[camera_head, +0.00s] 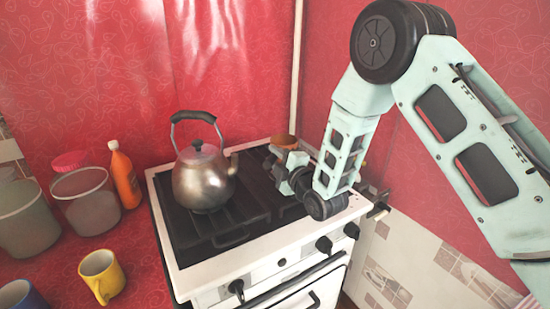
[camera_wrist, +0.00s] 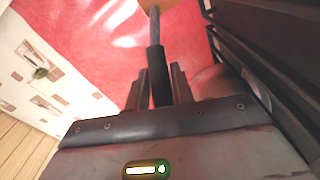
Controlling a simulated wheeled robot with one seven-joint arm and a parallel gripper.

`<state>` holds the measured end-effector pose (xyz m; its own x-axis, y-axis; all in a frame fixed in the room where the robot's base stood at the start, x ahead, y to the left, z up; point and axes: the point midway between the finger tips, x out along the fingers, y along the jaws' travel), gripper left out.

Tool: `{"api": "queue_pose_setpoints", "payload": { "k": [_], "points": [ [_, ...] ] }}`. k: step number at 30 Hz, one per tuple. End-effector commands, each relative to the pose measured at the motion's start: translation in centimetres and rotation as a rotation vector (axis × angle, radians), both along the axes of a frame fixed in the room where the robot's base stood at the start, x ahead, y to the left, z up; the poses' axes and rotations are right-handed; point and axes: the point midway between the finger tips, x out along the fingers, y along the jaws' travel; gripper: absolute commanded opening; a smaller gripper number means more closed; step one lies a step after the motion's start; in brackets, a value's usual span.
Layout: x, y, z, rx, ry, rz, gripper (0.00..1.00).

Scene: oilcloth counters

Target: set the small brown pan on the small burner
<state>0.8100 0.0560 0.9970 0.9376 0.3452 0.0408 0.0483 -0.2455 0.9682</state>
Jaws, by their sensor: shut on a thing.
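The small brown pan (camera_head: 284,140) is at the back right of the stove (camera_head: 262,259), partly hidden by my wrist. My gripper (camera_head: 279,168) is shut on the pan's handle. In the wrist view, the dark handle (camera_wrist: 156,62) runs up between the two fingers (camera_wrist: 158,88), and a bit of the brown pan body (camera_wrist: 178,9) shows at the top edge. The pan is over or close above the back right of the cooktop; I cannot tell whether it touches. The burner beneath is hidden by the pan and my arm.
A steel kettle (camera_head: 204,181) stands on the left of the cooktop. On the red counter at left are an orange bottle (camera_head: 124,178), a jar with a pink lid (camera_head: 86,200), another container (camera_head: 27,222) and a yellow mug (camera_head: 102,276). Red walls stand close behind.

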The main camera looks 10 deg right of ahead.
Motion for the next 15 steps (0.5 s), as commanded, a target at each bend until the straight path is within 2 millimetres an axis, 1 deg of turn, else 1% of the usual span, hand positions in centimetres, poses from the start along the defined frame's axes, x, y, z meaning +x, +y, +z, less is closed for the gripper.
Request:
{"api": "queue_pose_setpoints", "payload": {
  "k": [2,3,5,6,15],
  "points": [
    [0.05,0.02,-0.03,0.0,-0.005,0.0,0.0],
    [0.05,0.02,0.03,0.0,-0.005,0.0,0.29],
    [0.05,0.01,0.07,0.001,-0.005,0.0,0.46],
    [0.04,0.0,0.05,0.0,-0.004,0.0,0.49],
    [-0.21,-0.08,-0.29,0.0,0.003,0.0,0.49]
  ]
}}
